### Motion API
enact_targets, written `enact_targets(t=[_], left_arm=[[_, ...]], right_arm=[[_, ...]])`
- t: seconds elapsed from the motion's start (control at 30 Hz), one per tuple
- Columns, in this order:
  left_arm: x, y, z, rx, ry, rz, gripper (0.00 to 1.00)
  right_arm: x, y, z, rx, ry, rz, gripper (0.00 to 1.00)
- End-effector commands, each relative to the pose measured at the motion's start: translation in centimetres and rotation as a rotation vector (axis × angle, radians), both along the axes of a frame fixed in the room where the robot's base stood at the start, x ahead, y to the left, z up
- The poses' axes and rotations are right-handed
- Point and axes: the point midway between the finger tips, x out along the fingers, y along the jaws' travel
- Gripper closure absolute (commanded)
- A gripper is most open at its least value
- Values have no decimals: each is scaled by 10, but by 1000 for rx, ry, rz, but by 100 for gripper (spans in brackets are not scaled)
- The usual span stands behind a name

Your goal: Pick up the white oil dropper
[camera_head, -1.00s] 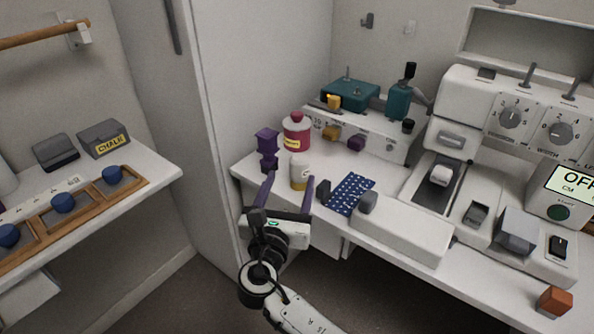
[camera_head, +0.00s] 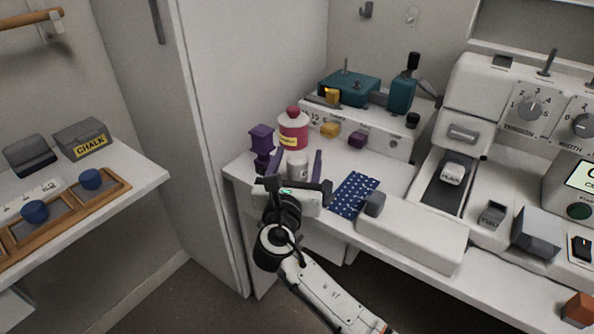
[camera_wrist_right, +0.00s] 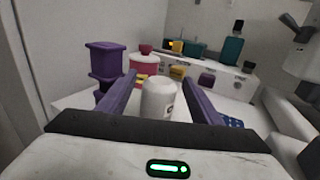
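The white oil dropper (camera_head: 298,165) stands upright near the front left corner of the white table, in front of the pink bottle. It also shows in the right wrist view (camera_wrist_right: 158,98), between the two purple fingers. My right gripper (camera_head: 296,168) is open, with one finger on each side of the dropper; in the right wrist view the gripper (camera_wrist_right: 158,105) shows a gap on the right side. Its base hides the dropper's lower part in both views. I cannot tell whether a finger touches it. My left gripper is not in view.
A purple spool-shaped object (camera_head: 262,145) stands close left of the dropper and a pink bottle (camera_head: 293,131) behind it. A blue dotted cloth (camera_head: 352,194) lies to the right, beside the white sewing machine (camera_head: 413,232). A side shelf (camera_head: 128,165) is at the left.

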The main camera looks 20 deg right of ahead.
Motion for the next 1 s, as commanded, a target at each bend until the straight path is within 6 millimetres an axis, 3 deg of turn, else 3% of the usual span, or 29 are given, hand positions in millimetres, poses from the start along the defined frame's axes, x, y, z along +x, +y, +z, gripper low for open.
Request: enact_targets(t=[0.03,0.17,0.53,1.0], left_arm=[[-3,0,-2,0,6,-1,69],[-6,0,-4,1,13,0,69],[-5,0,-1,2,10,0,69],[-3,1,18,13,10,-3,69]], right_arm=[[0,0,0,0,0,0,50],[0,0,0,0,0,0,72],[0,1,5,2,-1,0,73],[0,1,89,2,-2,0,73]])
